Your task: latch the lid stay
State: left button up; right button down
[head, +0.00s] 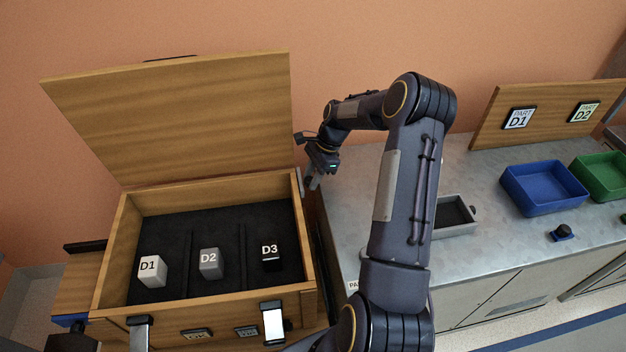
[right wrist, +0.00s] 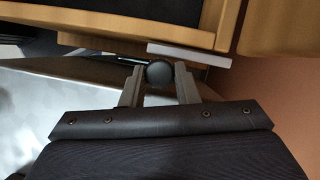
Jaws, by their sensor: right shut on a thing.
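The wooden chest (head: 207,308) stands at the left in the head view, with its lid (head: 180,115) raised and leaning back. The lid stay (head: 300,182) shows as a thin pale bar at the chest's right rear corner; a white bar (right wrist: 190,53) shows there in the right wrist view. My right gripper (head: 313,181) is at this corner, outside the chest. In the right wrist view its fingers are shut on a round dark knob (right wrist: 158,73), with a thin black rod beside it. Whether the stay is latched cannot be told. My left gripper is not seen.
Blocks D1 (head: 152,271), D2 (head: 211,264) and D3 (head: 270,257) stand inside the chest. A metal counter (head: 480,190) to the right bears a grey tray (head: 440,232), a blue bin (head: 545,203) and a green bin (head: 605,190). My right arm spans over the counter.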

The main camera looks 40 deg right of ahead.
jog(key=shift+w+d+r, duration=0.1)
jog(key=shift+w, duration=0.05)
jog(key=c, duration=1.1)
grip_release()
jog(key=shift+w, duration=0.1)
jog(key=v, duration=0.7)
jog(key=shift+d+r+b, duration=0.15)
jog(key=shift+r+b, duration=0.2)
